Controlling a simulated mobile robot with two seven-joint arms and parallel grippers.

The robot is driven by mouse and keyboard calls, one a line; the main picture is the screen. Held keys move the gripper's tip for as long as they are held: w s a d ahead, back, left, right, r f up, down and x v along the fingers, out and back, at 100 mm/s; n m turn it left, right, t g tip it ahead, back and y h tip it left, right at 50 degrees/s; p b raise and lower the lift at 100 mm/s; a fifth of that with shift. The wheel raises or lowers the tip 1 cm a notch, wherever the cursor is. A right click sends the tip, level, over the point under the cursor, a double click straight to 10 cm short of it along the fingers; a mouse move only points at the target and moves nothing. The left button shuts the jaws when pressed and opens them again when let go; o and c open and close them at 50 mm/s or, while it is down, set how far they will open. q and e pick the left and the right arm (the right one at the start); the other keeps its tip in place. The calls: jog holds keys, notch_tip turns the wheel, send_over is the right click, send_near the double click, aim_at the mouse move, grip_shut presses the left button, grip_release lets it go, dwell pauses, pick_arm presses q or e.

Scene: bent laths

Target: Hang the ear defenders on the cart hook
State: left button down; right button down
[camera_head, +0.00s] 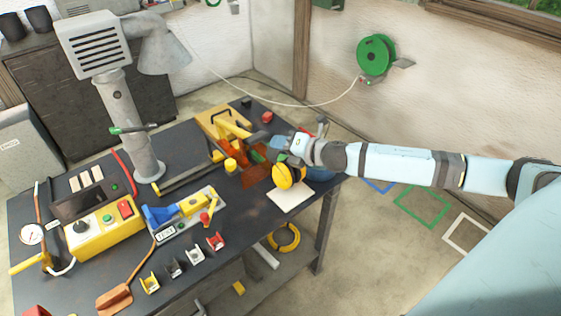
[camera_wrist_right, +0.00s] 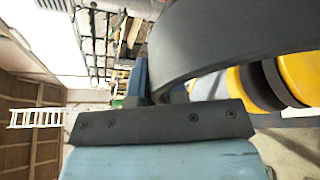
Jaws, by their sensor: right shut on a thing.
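The ear defenders (camera_head: 284,176) show as a yellow cup beside my right gripper (camera_head: 283,149), above the right end of the dark workbench. In the right wrist view their wide black headband (camera_wrist_right: 225,40) crosses the fingers of my right gripper (camera_wrist_right: 150,90). The yellow and black cups (camera_wrist_right: 299,75) hang at the right of that view. My right gripper is shut on the ear defenders, at the headband. Part of the band is hidden behind the gripper in the head view. I cannot make out the cart hook. My left gripper is not in view.
The workbench (camera_head: 110,228) is crowded with a yellow control box (camera_head: 105,228), a grey column (camera_head: 130,130), clamps and small coloured holders. A white square (camera_head: 290,196) lies near its right edge. A green reel (camera_head: 376,55) hangs on the wall. Coloured floor outlines (camera_head: 422,206) lie right of the bench.

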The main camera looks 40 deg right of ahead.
aim_at(280, 166)
jog(key=shift+f, duration=2.9)
jog(key=c, duration=1.1)
grip_release()
jog(key=shift+f, duration=0.1)
jog(key=shift+c, duration=0.2)
